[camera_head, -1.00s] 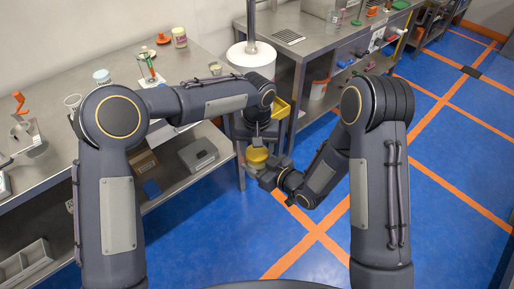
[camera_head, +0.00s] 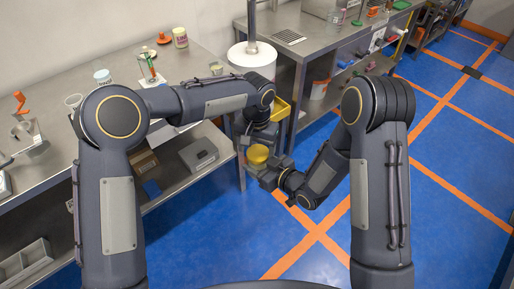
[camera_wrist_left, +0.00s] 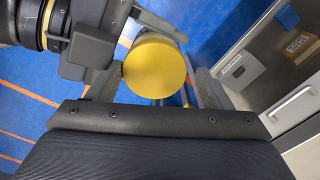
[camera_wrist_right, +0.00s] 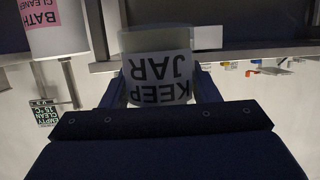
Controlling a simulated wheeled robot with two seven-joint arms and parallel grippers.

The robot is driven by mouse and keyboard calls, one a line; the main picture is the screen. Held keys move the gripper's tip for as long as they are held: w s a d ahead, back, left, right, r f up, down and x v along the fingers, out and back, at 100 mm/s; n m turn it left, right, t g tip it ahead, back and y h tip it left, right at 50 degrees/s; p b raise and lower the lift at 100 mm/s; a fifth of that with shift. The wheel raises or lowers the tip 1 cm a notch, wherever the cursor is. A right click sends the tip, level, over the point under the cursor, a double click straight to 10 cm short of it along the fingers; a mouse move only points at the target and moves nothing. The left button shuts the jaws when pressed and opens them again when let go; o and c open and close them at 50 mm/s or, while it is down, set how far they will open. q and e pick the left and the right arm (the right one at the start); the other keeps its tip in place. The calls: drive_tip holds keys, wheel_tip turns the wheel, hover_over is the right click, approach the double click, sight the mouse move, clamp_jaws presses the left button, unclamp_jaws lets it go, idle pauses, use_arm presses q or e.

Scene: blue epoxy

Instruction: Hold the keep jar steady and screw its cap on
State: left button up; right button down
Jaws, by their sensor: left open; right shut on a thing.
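The keep jar (camera_wrist_right: 158,77), a pale jar labelled KEEP JAR, sits between the fingers of my right gripper (camera_wrist_right: 158,90), which is shut on it. The label reads upside down in the right wrist view. The round yellow cap (camera_wrist_left: 155,68) is over the jar's top; it also shows in the head view (camera_head: 257,155). I cannot tell how far it is threaded. My left gripper (camera_wrist_left: 157,85) is open, with one finger on each side of the cap. In the left wrist view the cap hides most of the jar.
A steel bench (camera_head: 120,62) with several small containers runs along the left, with a shelf below. A white bin (camera_head: 252,58) and yellow tray (camera_head: 281,109) stand behind my grippers. Another steel bench (camera_head: 300,45) is behind. Blue floor (camera_head: 440,175) is clear at right.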

use_arm(q)
drive_tip(key=shift+s+d, duration=0.3)
drive_tip(key=shift+d, duration=0.1)
drive_tip(key=shift+r, duration=0.2)
wheel_tip(320, 180, up, 4)
drive_tip(key=shift+r, duration=0.15)
drive_tip(key=shift+w+a, duration=0.1)
drive_tip(key=shift+a, duration=0.05)
drive_tip(key=shift+c, duration=0.2)
drive_tip(key=shift+a+r+n, duration=0.1)
drive_tip(key=shift+r+n, duration=1.6)
drive_tip(key=shift+f, duration=0.1)
drive_tip(key=shift+f, duration=3.95)
